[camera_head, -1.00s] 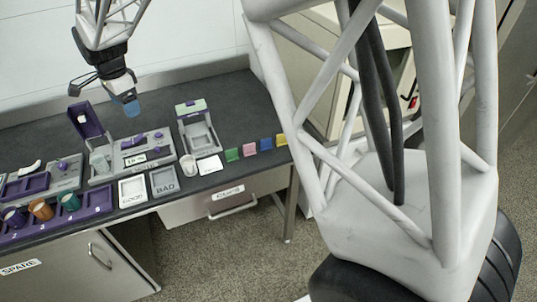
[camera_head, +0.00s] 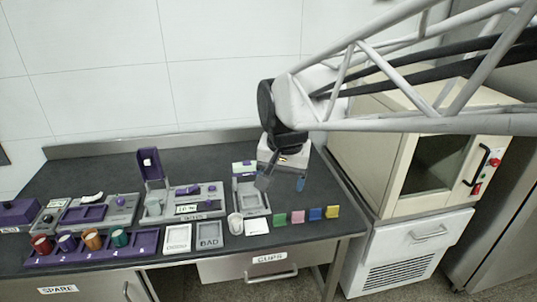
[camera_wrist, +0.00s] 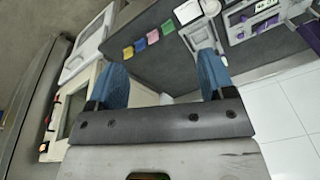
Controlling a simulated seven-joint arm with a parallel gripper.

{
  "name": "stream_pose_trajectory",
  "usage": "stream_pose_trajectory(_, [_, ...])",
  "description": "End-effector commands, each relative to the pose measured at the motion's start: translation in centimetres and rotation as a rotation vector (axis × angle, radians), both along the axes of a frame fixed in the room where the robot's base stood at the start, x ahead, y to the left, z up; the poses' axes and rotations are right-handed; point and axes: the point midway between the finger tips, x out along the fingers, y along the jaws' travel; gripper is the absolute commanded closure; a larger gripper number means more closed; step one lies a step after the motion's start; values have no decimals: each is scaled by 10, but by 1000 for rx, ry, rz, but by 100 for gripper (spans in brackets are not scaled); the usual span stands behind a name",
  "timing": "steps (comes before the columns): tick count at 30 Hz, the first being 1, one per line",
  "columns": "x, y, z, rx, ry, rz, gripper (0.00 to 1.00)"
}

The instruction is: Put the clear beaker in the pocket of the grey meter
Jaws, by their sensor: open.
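A small clear beaker (camera_head: 153,205) stands upright at the left end of a grey unit (camera_head: 185,203) with a raised purple lid, a display and purple knobs. It appears to sit in that unit's pocket, though its base is hidden. A second grey unit (camera_head: 247,200) with a raised pale green-topped lid is to the right; part of it is hidden behind my gripper.
A white cup (camera_head: 235,225) stands in front of the second unit. Trays marked GOOD (camera_head: 178,238) and BAD (camera_head: 209,235), several coloured blocks (camera_head: 297,217) and a purple rack (camera_head: 90,248) of coloured cups line the front. A cream oven (camera_head: 425,160) stands right.

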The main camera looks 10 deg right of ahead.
Motion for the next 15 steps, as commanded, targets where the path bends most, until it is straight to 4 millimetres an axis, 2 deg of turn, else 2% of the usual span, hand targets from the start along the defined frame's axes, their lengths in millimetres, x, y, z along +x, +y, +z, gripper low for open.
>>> stream_pose_trajectory(1, [-16, -8, 0, -7, -8, 29, 24])
stream_pose_trajectory(9, [-90, -40, -13, -57, -39, 219, 24])
stream_pose_trajectory(15, [-129, -53, -25, -88, -52, 325, 24])
